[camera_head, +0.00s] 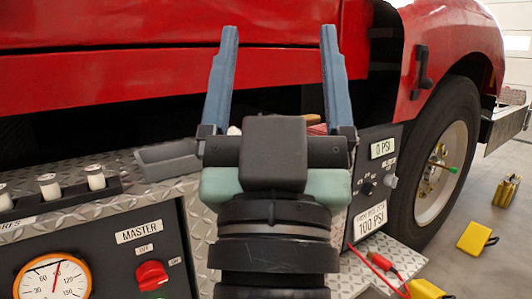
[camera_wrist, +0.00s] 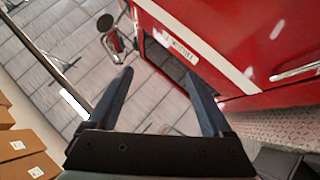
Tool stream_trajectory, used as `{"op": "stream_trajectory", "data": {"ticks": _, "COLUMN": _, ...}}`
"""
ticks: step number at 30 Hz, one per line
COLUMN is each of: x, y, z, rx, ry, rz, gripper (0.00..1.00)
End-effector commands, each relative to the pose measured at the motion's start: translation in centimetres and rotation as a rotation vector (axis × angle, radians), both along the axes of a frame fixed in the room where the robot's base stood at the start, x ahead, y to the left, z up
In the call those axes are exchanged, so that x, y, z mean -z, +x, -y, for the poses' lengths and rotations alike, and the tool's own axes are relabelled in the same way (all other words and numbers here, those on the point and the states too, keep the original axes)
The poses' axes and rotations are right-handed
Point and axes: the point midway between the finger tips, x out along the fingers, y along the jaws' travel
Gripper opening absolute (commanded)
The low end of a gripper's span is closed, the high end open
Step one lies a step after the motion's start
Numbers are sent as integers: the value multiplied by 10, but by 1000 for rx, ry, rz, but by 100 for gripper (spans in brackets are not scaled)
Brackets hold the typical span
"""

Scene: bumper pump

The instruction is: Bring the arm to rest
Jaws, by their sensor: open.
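My gripper (camera_head: 280,90) is raised in front of the red truck's side in the head view, with its two blue-grey fingers pointing up and spread wide apart. It is open, and nothing shows between the fingers. In the wrist view my gripper (camera_wrist: 160,95) also shows open and empty, with a tiled floor and the truck's red side beyond it. My arm and gripper hide the middle of the bumper in the head view.
The diamond-plate bumper (camera_head: 120,200) carries a grey tray (camera_head: 170,160), a panel with a red MASTER knob (camera_head: 152,275) and a gauge (camera_head: 55,280). A wheel (camera_head: 440,165) and yellow chocks (camera_head: 476,238) are at right. Boxes (camera_wrist: 20,150) show in the wrist view.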

Motion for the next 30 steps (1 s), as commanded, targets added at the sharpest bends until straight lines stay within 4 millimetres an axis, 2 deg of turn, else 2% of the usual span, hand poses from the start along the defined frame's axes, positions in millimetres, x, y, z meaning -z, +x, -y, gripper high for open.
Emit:
{"op": "stream_trajectory", "data": {"ticks": 1, "x": -35, "y": -24, "z": -4, "rx": -34, "ry": 8, "rz": 36, "gripper": 84}}
{"op": "stream_trajectory", "data": {"ticks": 3, "x": -63, "y": -46, "z": -10, "rx": -76, "ry": 11, "rz": 53, "gripper": 84}}
{"op": "stream_trajectory", "data": {"ticks": 5, "x": -77, "y": -39, "z": -10, "rx": -70, "ry": 12, "rz": 38, "gripper": 84}}
{"op": "stream_trajectory", "data": {"ticks": 11, "x": -131, "y": -38, "z": -10, "rx": -68, "ry": 12, "rz": 36, "gripper": 84}}
{"op": "stream_trajectory", "data": {"ticks": 30, "x": -324, "y": -37, "z": -10, "rx": -68, "ry": 12, "rz": 35, "gripper": 84}}
